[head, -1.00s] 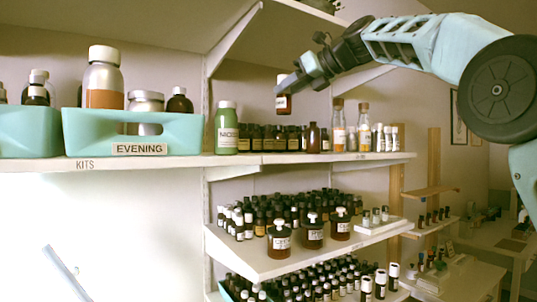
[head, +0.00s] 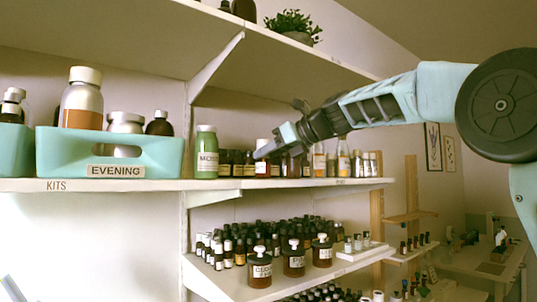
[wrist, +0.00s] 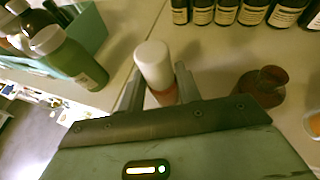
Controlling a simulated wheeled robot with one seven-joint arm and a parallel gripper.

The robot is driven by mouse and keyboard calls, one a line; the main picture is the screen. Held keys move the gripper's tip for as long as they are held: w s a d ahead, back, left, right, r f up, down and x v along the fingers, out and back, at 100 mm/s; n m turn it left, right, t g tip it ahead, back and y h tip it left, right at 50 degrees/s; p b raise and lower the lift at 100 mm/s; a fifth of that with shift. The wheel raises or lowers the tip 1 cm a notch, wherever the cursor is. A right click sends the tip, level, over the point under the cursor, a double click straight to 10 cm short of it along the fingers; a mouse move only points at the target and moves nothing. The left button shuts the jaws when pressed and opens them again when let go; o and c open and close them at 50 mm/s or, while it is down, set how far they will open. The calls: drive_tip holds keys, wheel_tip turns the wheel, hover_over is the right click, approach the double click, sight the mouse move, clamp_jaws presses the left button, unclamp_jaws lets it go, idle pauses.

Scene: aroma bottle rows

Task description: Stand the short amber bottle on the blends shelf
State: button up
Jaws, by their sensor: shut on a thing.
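The short amber bottle (head: 263,168) has a white cap and a pale label. My gripper (head: 270,149) is shut on it, coming from the right. The bottle is upright, low over the front part of the shelf (head: 300,184) right of the KITS section; I cannot tell whether its base touches. The small label on that shelf edge is unreadable. In the wrist view, the white cap (wrist: 153,62) shows between the fingers of my gripper (wrist: 160,90), with some reddish body below; the base is hidden.
A green bottle (head: 206,153) stands to the left, beside the teal EVENING tray (head: 60,152). Several dark labelled bottles (wrist: 226,10) line the back. A brown bottle (wrist: 262,87) stands close on the right. Clear bottles (head: 343,160) stand farther right.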

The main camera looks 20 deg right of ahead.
drive_tip(key=shift+f, duration=0.1)
drive_tip(key=o, duration=1)
drive_tip(key=shift+o, duration=0.2)
drive_tip(key=b+v, duration=0.2)
drive_tip(key=v, duration=1)
drive_tip(key=shift+r+b, duration=0.2)
drive_tip(key=shift+b, duration=0.15)
drive_tip(key=shift+f, duration=0.1)
